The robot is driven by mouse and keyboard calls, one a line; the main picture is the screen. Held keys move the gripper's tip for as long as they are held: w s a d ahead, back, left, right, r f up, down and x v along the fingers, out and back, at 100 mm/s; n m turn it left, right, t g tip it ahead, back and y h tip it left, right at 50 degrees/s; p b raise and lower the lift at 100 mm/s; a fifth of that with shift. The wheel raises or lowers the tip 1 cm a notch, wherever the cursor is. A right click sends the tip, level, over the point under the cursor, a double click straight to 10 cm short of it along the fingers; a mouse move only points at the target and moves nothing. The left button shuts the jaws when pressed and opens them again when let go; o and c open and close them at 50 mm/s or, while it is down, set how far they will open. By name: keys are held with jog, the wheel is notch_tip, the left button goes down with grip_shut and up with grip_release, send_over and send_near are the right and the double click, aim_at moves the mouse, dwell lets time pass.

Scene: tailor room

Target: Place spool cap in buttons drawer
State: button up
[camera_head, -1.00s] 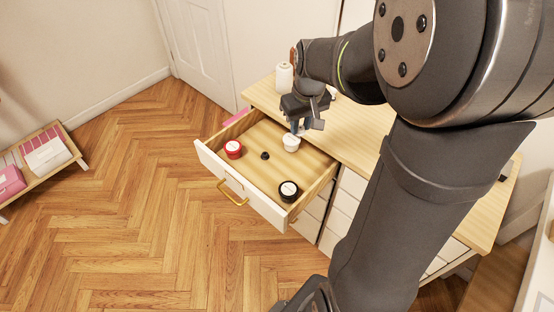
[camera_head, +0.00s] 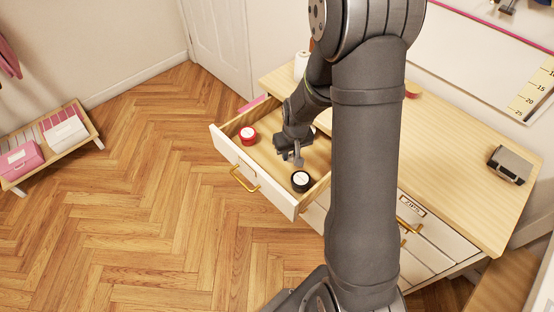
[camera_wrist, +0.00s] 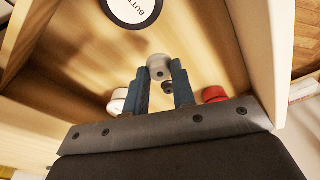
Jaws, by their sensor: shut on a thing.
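My gripper (camera_head: 296,156) hangs low inside the open drawer (camera_head: 226,150), between the red and black jars. In the wrist view my gripper (camera_wrist: 158,76) is shut on a small pale grey round piece with a hole, apparently the spool cap (camera_wrist: 160,66), held at the fingertips. The head view does not show the cap clearly. A small dark knob-like piece (camera_wrist: 168,86) shows behind it on the drawer floor. Whether the cap touches the floor I cannot tell.
In the drawer are a red jar (camera_head: 248,135), a black jar (camera_head: 300,181) with a lid reading "BUTT..." (camera_wrist: 132,10) and a white jar (camera_wrist: 118,102). The drawer's walls surround my gripper. A white spool (camera_head: 301,65) and a grey box (camera_head: 510,164) stand on the cabinet top.

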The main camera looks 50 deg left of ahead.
send_over(274, 167)
jog(key=f, duration=0.3)
jog(key=shift+d, duration=0.3)
jog(key=shift+f, duration=2.05)
jog(key=shift+f, duration=0.1)
jog(key=o, duration=1)
jog(key=shift+c, duration=0.2)
notch_tip(274, 167, up, 12)
jog(key=d, duration=0.1)
jog(key=shift+s+d, duration=0.25)
jog(key=shift+s, duration=0.2)
